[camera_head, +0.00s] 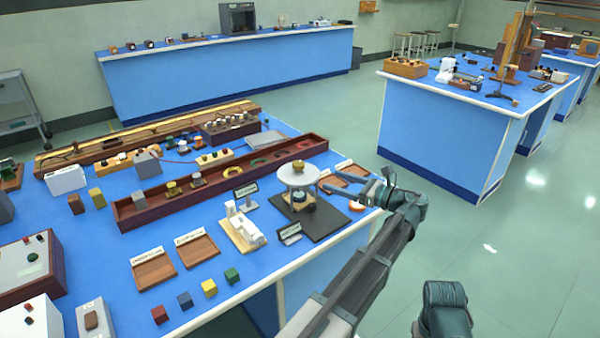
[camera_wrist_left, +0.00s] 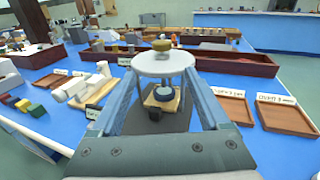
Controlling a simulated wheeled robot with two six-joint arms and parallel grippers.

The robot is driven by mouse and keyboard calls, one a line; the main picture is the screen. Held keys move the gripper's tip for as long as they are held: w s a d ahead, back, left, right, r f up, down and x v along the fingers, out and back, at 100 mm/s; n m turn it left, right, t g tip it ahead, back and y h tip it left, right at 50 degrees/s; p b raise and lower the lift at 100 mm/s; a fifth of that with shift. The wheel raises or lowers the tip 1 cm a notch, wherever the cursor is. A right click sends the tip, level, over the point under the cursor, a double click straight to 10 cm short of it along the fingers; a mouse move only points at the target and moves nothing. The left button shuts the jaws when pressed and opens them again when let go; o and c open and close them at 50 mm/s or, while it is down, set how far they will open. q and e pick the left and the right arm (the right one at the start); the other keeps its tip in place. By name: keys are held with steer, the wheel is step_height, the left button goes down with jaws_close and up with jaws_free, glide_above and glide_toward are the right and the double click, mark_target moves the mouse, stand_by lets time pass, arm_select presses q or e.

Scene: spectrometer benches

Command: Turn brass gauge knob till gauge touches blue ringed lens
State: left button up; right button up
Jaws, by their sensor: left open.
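The gauge has a white round disc (camera_head: 298,174) with a brass knob (camera_head: 299,166) on top. It stands upright on a dark mat (camera_head: 322,222) near the bench's front edge. In the left wrist view the brass knob (camera_wrist_left: 162,44) and white disc (camera_wrist_left: 163,64) are straight ahead. The blue ringed lens (camera_wrist_left: 164,94) sits below the disc, partly shaded; any gap to the gauge tip cannot be made out. My left gripper (camera_head: 337,179) is open and empty, pointing at the gauge from the right, its fingers on either side of it in the wrist view.
A white instrument on a wooden base (camera_head: 243,232) stands left of the mat. Small labelled wooden trays (camera_head: 153,269) and coloured cubes (camera_head: 209,288) lie at the front. A long red-brown rack (camera_head: 140,213) runs behind. The floor right of the bench is free.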

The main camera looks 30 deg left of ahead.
mark_target(303, 167)
arm_select(q)
steer(key=shift+w+a+r, duration=0.2)
steer(key=shift+w+r, duration=0.05)
steer(key=shift+r, duration=0.05)
steer(key=a, duration=0.9)
steer(key=w+a, duration=0.1)
steer(key=a, duration=0.3)
steer(key=shift+a, duration=0.3)
jaws_close()
steer(key=shift+m, duration=0.3)
steer(key=shift+s+t, duration=0.15)
steer(key=shift+t, duration=0.15)
